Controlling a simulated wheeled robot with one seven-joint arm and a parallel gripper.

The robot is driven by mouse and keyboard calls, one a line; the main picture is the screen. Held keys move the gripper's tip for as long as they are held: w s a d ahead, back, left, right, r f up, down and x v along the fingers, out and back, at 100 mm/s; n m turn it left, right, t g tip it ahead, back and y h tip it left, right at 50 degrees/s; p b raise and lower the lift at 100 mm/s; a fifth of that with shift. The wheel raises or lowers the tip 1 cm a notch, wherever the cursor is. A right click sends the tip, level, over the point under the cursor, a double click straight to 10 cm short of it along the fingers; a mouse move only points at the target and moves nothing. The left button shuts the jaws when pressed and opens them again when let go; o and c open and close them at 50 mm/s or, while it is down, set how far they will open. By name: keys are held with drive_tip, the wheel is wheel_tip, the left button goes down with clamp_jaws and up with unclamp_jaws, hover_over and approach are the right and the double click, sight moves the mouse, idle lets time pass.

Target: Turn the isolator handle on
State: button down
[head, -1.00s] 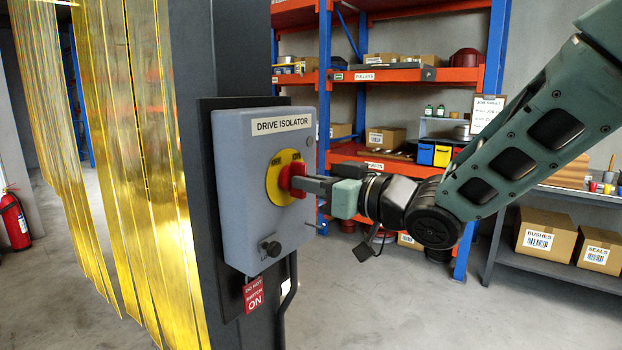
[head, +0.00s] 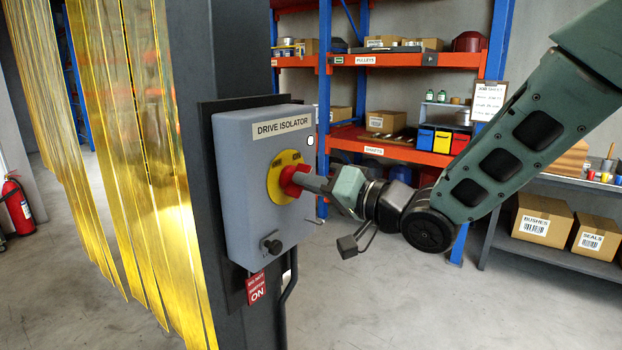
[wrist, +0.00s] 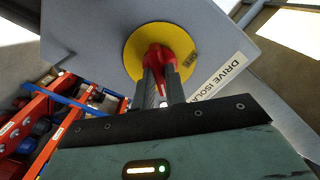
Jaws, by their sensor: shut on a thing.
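The grey drive isolator box (head: 240,200) is fixed to a dark post. On its face is a yellow disc (head: 275,187) with a red handle (head: 290,181). My gripper (head: 306,181) reaches in from the right and is shut on the red handle. In the wrist view the two fingers of my gripper (wrist: 159,88) sit on either side of the red handle (wrist: 155,56), in front of the yellow disc (wrist: 183,42). The wrist view is rolled relative to the box and its label. A small round light (head: 310,141) on the box shows white.
A dark knob (head: 271,246) sits low on the box, and a red tag (head: 257,289) hangs beneath. Yellow strip curtains (head: 130,150) hang at left. Shelves with boxes (head: 400,60) stand behind. The floor (head: 380,310) right of the post is clear.

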idle(0.4)
drive_tip(key=c, duration=1.4)
unclamp_jaws()
drive_tip(key=shift+c, duration=0.2)
drive_tip(key=b+v, duration=0.8)
drive_tip(key=v, duration=0.9)
drive_tip(key=shift+d, duration=0.2)
drive_tip(key=shift+s+f, duration=0.1)
drive_tip(key=shift+s, duration=0.05)
